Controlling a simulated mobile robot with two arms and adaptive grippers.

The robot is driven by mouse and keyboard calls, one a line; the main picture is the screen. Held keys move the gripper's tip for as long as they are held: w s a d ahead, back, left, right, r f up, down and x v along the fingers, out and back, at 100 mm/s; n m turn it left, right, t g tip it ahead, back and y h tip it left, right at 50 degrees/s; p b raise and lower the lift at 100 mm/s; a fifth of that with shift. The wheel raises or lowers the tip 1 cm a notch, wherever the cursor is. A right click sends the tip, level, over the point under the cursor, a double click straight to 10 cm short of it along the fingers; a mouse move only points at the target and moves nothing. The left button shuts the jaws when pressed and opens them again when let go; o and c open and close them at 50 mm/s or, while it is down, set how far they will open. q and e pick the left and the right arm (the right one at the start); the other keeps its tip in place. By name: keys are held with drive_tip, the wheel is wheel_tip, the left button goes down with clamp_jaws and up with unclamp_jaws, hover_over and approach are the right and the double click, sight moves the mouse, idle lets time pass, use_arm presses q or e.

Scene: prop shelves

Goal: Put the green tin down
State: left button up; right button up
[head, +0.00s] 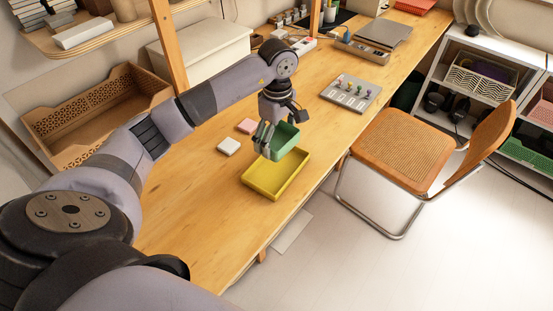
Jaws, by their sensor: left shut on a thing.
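The green tin (284,141) is held tilted in my left gripper (267,138), whose fingers are shut on its near left side. The tin is over the back part of a yellow tray (262,187) on the wooden bench. From this angle I cannot tell whether the tin touches the tray. The gripper hides part of the tin's left side. My right gripper is not in view.
A white block (228,146) and a pink block (247,126) lie left of the tray on the bench (200,220). A grey board with colored knobs (350,93) lies farther back. A chair (405,150) stands at the bench's right edge. The bench's near part is clear.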

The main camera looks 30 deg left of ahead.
use_arm(q)
hover_over(277, 169)
wheel_tip(277, 169, down, 5)
drive_tip(key=shift+f+p, duration=0.2)
drive_tip(key=shift+p, duration=0.1)
wheel_tip(277, 169, down, 4)
drive_tip(key=shift+s+r+p, duration=0.1)
drive_tip(key=shift+p, duration=0.2)
drive_tip(key=shift+f, duration=0.3)
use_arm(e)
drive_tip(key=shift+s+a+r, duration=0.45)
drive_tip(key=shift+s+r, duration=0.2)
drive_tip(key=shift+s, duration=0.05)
use_arm(q)
drive_tip(key=shift+f, duration=0.1)
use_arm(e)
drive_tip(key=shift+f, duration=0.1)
use_arm(q)
drive_tip(key=shift+f+b, duration=0.15)
drive_tip(key=shift+b, duration=0.15)
drive_tip(key=o, duration=1.1)
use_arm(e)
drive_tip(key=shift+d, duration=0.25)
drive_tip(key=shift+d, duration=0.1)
